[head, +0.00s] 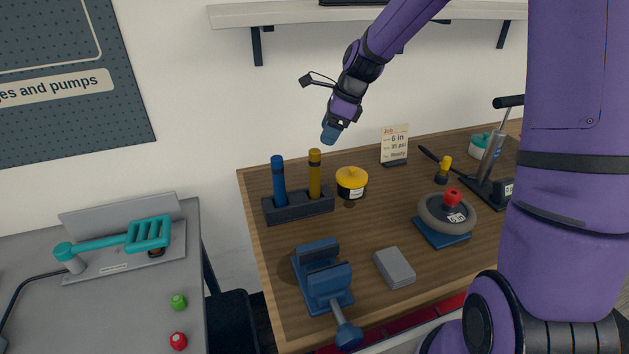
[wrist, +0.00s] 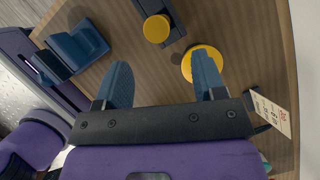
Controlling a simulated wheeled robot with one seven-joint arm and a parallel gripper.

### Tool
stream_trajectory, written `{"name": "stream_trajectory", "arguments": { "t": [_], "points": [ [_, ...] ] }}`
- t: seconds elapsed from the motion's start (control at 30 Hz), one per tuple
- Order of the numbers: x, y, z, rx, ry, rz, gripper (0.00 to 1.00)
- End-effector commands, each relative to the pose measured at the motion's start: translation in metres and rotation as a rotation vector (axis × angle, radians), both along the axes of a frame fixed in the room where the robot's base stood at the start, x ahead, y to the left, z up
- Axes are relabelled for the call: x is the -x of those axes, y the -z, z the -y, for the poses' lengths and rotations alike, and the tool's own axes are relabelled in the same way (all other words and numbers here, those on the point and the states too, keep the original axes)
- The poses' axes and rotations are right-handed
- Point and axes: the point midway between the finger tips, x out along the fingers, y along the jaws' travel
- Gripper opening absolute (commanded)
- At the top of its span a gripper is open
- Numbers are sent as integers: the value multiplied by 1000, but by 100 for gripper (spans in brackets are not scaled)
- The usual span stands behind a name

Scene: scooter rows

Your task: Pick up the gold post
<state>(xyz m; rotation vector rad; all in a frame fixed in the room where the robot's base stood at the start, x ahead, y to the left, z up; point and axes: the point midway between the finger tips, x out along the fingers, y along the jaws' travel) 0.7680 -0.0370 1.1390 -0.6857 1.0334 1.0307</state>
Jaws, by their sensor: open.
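The gold post (head: 315,174) stands upright in the right slot of a dark holder (head: 299,206) on the wooden bench, next to a blue post (head: 279,181). In the wrist view the gold post (wrist: 157,29) is seen from above, its round top beyond my fingers. My gripper (head: 331,133) is open and empty, above the bench and up and to the right of the post in the head view. In the wrist view its two blue fingers (wrist: 163,82) are spread wide with bare bench between them. The wrist view shows only part of the holder.
A yellow-lidded jar (head: 351,182) stands right of the holder, and partly behind my right finger in the wrist view. A card (head: 394,143) stands behind it. A blue vise (head: 322,279), grey block (head: 395,267) and wheel (head: 447,213) are nearer the front.

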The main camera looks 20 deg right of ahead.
Motion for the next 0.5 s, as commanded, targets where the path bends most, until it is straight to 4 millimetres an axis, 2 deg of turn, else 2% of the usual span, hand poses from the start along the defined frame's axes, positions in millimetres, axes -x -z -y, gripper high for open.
{"name": "stream_trajectory", "arguments": {
  "t": [0.2,0.5],
  "points": [
    [-4,29,-12,0,-4,-2,64],
    [-6,50,-21,0,-5,-2,64]
  ]
}}
